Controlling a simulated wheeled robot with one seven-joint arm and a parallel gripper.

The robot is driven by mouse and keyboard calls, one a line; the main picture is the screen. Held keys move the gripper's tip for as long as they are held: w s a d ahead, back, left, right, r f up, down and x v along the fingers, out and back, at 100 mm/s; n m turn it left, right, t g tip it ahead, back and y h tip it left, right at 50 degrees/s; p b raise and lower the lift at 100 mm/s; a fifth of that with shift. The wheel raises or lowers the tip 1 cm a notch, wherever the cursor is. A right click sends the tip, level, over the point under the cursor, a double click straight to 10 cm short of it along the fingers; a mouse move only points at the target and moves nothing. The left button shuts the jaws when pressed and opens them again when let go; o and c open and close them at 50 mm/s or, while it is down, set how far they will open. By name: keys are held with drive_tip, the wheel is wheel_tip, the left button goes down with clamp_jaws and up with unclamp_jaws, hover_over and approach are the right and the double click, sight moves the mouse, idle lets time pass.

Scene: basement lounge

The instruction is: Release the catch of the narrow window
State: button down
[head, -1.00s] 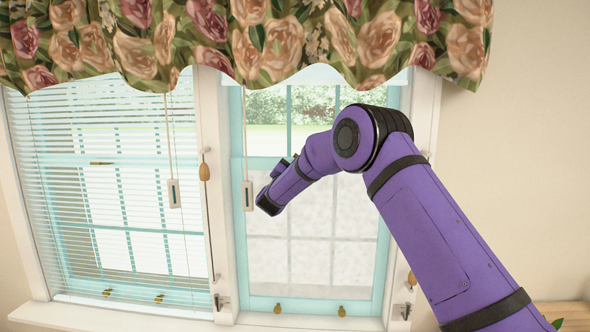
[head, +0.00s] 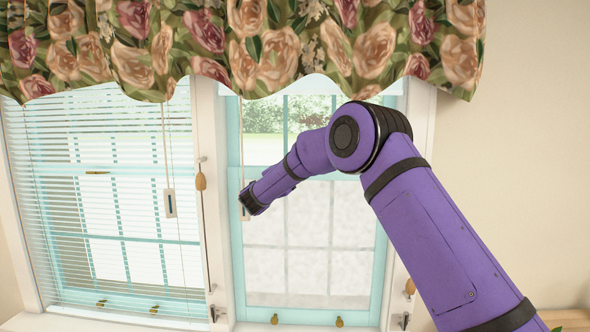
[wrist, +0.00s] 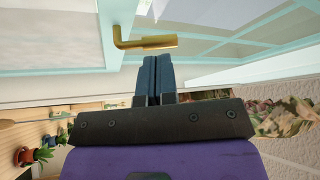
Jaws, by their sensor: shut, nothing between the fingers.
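The narrow window (head: 312,286) has a pale turquoise frame and stands right of the wider window with blinds. In the wrist view a brass catch handle (wrist: 145,42) is fixed to a turquoise frame bar (wrist: 117,18). It has an upright stub at its left and a lever extending right. My gripper (wrist: 153,60) is shut and empty, its dark fingertips just below the lever in the picture. I cannot tell whether they touch it. In the head view my purple arm crosses the narrow window's middle rail; the catch and fingers are hidden there.
A floral valance (head: 270,40) hangs over both windows. A blind cord's pull (head: 170,203) hangs before the wider window (head: 130,245). Another cord hangs close to my arm's far end. Brass knobs (head: 275,319) line the narrow window's bottom rail. Potted plants (wrist: 25,155) show in the wrist view.

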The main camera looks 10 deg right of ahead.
drive_tip(key=s+a, duration=0.8)
drive_tip(key=shift+a, duration=0.4)
drive_tip(key=s+d+r+n+t+y, duration=0.2)
drive_tip(key=s+r+n+y, duration=0.1)
drive_tip(key=r+n+y, duration=0.3)
drive_tip(key=s+d+r+n+t+y, duration=0.1)
drive_tip(key=s+r+n+t+y, duration=0.15)
drive_tip(key=r+n+y, duration=0.35)
drive_tip(key=s+d+r+n+g+y, duration=0.1)
drive_tip(key=s+d+r+n+y, duration=0.1)
drive_tip(key=s+n+y, duration=0.35)
drive_tip(key=s+d+f+n+g, duration=0.1)
drive_tip(key=s+d+f+g, duration=0.3)
drive_tip(key=s, duration=0.9)
drive_tip(key=s+d+f+n+g+h, duration=0.1)
drive_tip(key=s+d+f+g, duration=0.3)
drive_tip(key=s, duration=0.9)
drive_tip(key=s+d+f+n+g, duration=0.3)
drive_tip(key=s+f, duration=0.4)
drive_tip(key=s, duration=0.7)
drive_tip(key=shift+d+g+h, duration=0.35)
drive_tip(key=shift+d+g, duration=0.2)
drive_tip(key=shift+g, duration=0.2)
